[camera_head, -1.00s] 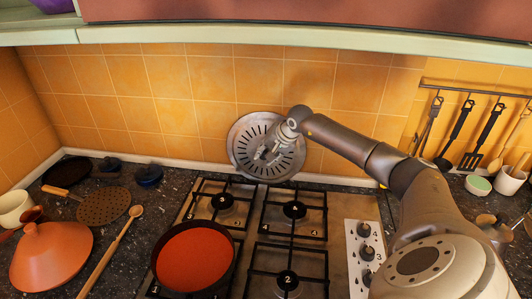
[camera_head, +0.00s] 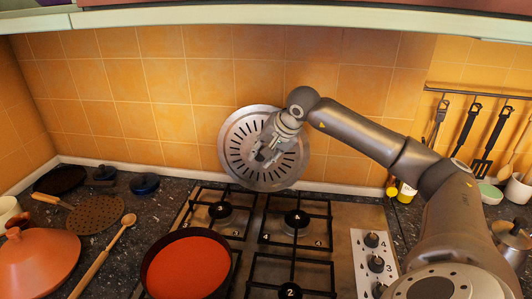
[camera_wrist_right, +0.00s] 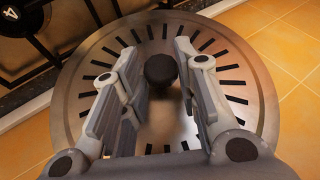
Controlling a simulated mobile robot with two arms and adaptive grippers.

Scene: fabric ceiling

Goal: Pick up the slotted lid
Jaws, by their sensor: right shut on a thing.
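The slotted lid (camera_head: 240,150) is a round silver-grey metal disc with dark radial slots. In the head view it is tilted up, slotted face toward me, in front of the orange tiled wall behind the stove. My right gripper (camera_head: 266,152) is at the middle of this face, shut on the lid. In the right wrist view the lid (camera_wrist_right: 222,62) fills most of the picture. Its dark round knob (camera_wrist_right: 161,68) shows between the two fingers of the gripper (camera_wrist_right: 163,95); the exact contact is partly hidden. My left gripper is not in view.
The gas stove (camera_head: 343,283) lies below the lid. A red-filled pan (camera_head: 187,265) stands on its left burner. A terracotta tagine lid (camera_head: 38,262), a wooden spoon (camera_head: 105,254) and pans lie left. Utensils (camera_head: 488,140) hang at right. Yellow-capped bottles (camera_head: 405,192) stand behind my arm.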

